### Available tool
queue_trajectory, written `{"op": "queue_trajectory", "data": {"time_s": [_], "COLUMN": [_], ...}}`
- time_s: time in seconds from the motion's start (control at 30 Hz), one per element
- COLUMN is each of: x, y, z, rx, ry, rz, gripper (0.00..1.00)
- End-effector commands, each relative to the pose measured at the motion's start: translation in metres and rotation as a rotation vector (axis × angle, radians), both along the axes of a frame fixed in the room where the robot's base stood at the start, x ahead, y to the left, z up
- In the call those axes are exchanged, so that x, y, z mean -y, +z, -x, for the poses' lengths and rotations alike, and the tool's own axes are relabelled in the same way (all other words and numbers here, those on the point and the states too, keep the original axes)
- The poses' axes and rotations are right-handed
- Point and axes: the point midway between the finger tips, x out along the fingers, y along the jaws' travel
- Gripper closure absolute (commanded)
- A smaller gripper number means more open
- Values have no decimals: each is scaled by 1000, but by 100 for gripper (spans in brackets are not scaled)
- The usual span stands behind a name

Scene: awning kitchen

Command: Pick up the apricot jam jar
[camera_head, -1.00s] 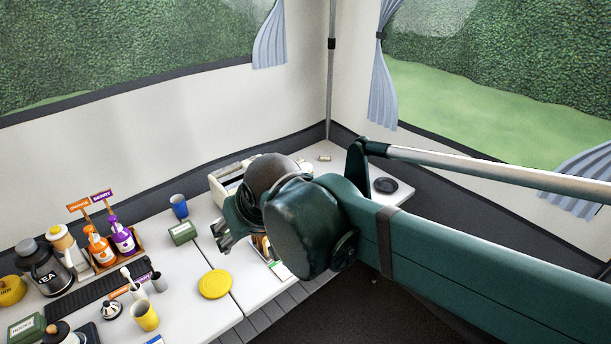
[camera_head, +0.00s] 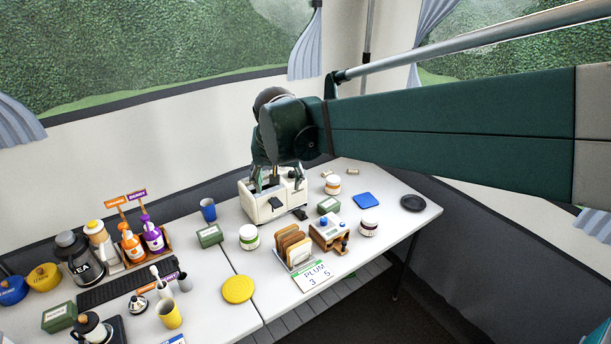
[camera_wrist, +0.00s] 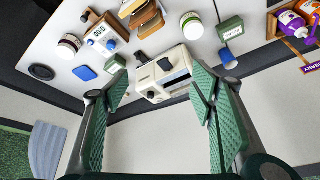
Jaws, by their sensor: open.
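Three white-lidded jars stand on the white table in the head view. The jar with an orange band (camera_head: 333,186) stands right of the toaster and looks like the apricot jam; its lettering is too small to read. Another jar has a green band (camera_head: 249,238), and the third is dark red (camera_head: 368,229). My gripper (camera_head: 278,183) points down over the cream toaster, left of the orange-banded jar. In the wrist view, my gripper (camera_wrist: 160,82) is open and empty, with the toaster between its fingers. I cannot make out the orange-banded jar in that view.
The toaster (camera_head: 262,210) stands directly below my gripper. A green box (camera_head: 328,206), a blue mat (camera_head: 364,200), a wooden rack (camera_head: 330,234) and a toast rack (camera_head: 292,249) crowd nearby. A dark disc (camera_head: 412,203) lies near the right end.

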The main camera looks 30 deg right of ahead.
Motion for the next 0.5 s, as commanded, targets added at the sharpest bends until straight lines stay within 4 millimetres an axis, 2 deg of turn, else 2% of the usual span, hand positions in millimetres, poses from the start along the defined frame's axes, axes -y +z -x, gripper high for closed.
{"op": "queue_trajectory", "data": {"time_s": [0.1,0.5], "x": [17,74], "y": [0,-11], "z": [-20,-79], "rx": [-10,-41], "ry": [-57,-253], "rz": [-7,-26], "gripper": [44,44]}}
